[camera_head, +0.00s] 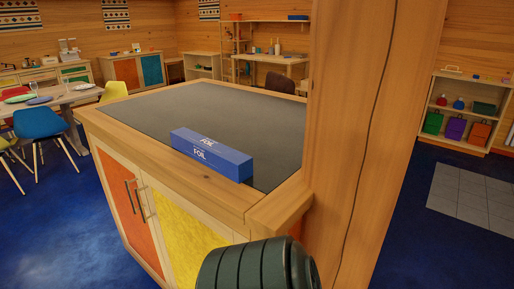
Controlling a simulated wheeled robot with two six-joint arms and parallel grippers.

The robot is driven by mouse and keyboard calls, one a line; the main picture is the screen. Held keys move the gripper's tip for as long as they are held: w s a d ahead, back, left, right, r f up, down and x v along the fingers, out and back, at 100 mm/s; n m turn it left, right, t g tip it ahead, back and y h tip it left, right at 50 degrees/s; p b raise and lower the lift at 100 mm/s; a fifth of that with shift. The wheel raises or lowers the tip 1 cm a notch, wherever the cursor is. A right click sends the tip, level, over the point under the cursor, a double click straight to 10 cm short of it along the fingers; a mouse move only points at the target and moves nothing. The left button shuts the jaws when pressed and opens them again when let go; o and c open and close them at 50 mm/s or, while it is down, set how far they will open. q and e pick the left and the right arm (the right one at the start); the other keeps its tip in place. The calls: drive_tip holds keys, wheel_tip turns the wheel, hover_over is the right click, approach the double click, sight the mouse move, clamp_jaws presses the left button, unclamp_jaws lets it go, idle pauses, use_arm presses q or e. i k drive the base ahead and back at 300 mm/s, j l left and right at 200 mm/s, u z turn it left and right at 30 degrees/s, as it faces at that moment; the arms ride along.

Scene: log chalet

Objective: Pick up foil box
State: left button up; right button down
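The foil box (212,155) is a long blue box with white "FOIL" lettering. It lies on the dark top of a wooden counter (250,204), along the front edge near the right corner. Nothing touches it. Neither gripper shows in the head view. A dark ribbed part, which seems to belong to my own arm, shows at the bottom centre, below and in front of the box.
A thick wooden post (362,130) rises at the counter's right end. The counter top behind the box is clear. A dining table (62,97) with chairs stands at the left. A low shelf (466,112) with coloured cases stands at the right. Blue floor lies open around the counter.

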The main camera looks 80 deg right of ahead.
sight(237, 166)
drive_tip(key=z, duration=3.3)
